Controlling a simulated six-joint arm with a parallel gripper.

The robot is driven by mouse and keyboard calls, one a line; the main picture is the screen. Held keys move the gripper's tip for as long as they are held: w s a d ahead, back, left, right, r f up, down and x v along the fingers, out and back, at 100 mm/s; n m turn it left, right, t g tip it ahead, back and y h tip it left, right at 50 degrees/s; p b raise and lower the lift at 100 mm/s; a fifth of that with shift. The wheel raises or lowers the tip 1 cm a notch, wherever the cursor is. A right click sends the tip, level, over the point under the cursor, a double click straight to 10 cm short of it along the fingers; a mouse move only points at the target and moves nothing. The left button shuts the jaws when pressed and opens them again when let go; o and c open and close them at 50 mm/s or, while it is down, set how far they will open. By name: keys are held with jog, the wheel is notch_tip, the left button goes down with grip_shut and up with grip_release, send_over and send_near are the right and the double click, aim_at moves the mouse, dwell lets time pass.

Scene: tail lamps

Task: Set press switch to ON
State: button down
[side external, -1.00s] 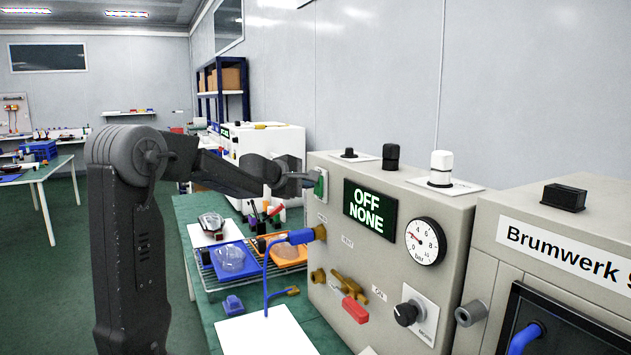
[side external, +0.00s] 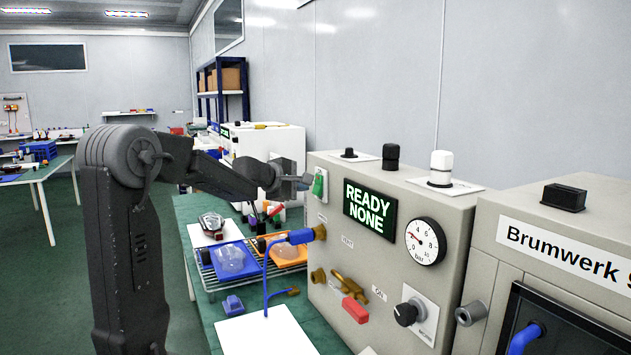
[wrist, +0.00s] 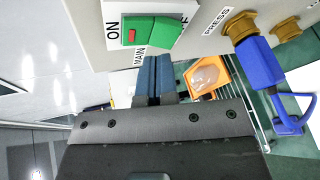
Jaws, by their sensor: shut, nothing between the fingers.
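The green rocker switch (side external: 319,184) sits on a white plate at the left end of the grey machine's front. The wrist view shows the switch (wrist: 155,32) close up, with a red mark on its side near "ON"; "MAIN" is printed by it. The display (side external: 369,206) beside it reads "READY NONE". My gripper (side external: 303,183) is in front of the switch, shut and empty. In the wrist view its fingertips (wrist: 153,62) lie just below the switch, close to it; I cannot tell whether they touch.
A blue hose plug (side external: 300,237) sticks out from the machine front below the switch. A wire rack with a blue tray (side external: 250,268) and an orange tray (side external: 300,262) stands on the bench below. A pressure gauge (side external: 425,241) is right of the display.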

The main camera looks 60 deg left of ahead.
jog(key=shift+s, duration=0.15)
jog(key=s, duration=0.1)
jog(key=s+f, duration=0.1)
jog(key=s, duration=0.2)
jog(key=shift+s+f, duration=0.25)
jog(key=shift+f, duration=0.15)
jog(key=shift+d, duration=0.1)
dwell(0.6)
jog(key=d+m+g+h, duration=0.3)
jog(key=d+m+h, duration=0.4)
jog(key=d+m, duration=1.3)
jog(key=s+d+f+m+g+y, duration=0.1)
jog(key=s+d+f+m+g, duration=0.1)
jog(key=s+d, duration=0.4)
jog(key=s+d+f+m+g+y, duration=0.1)
jog(key=s+d+f+m+g, duration=0.1)
jog(key=s+d+f, duration=0.3)
jog(key=s+d+m, duration=0.1)
jog(key=s+d, duration=0.1)
jog(key=d, duration=0.2)
jog(key=shift+s+f+m+y, duration=0.3)
jog(key=shift+m, duration=0.1)
